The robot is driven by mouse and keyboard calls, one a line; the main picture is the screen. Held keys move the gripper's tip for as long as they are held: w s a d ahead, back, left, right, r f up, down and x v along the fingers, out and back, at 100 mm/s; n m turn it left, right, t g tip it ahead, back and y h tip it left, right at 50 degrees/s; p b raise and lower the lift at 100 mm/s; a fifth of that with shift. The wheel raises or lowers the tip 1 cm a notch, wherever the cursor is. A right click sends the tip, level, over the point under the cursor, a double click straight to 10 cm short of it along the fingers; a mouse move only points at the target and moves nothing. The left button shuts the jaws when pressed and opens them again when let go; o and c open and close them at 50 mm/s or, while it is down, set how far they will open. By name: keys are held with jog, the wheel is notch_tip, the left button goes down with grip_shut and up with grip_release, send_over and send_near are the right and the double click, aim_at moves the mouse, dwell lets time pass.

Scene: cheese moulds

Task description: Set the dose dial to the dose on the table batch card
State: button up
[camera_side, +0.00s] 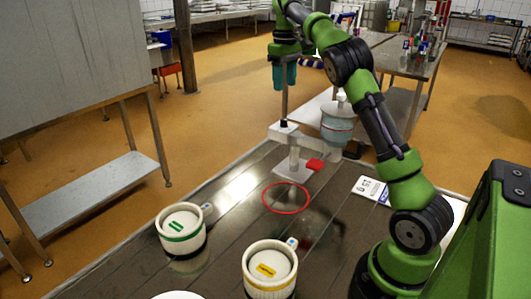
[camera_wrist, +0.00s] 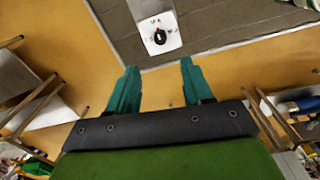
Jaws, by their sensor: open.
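The dose dial is a black round knob (camera_wrist: 159,37) on a white plate, seen in the wrist view ahead of and between my fingers. A small pointer mark on it is toward the top of the picture; the figures around it are too small to read surely. In the side view the white dispenser (camera_side: 293,168) stands at the table's far end. My gripper (camera_side: 284,78) is above its head, open, empty and apart from it; its teal fingers (camera_wrist: 153,88) show in the wrist view. The batch card (camera_side: 370,188) lies right of the dispenser, its figure seemingly 15, not certain.
A clear bottle (camera_side: 337,124) sits on the dispenser, with a red part beside the stand. A red ring (camera_side: 286,198) marks the table. Two white moulds, green-labelled (camera_side: 181,229) and yellow-labelled (camera_side: 269,270), stand nearer. The table between them is mostly clear.

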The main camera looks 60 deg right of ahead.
aim_at(284, 119)
notch_tip(284, 119, down, 12)
jog(key=shift+d+f, duration=0.1)
dwell(0.4)
grip_shut()
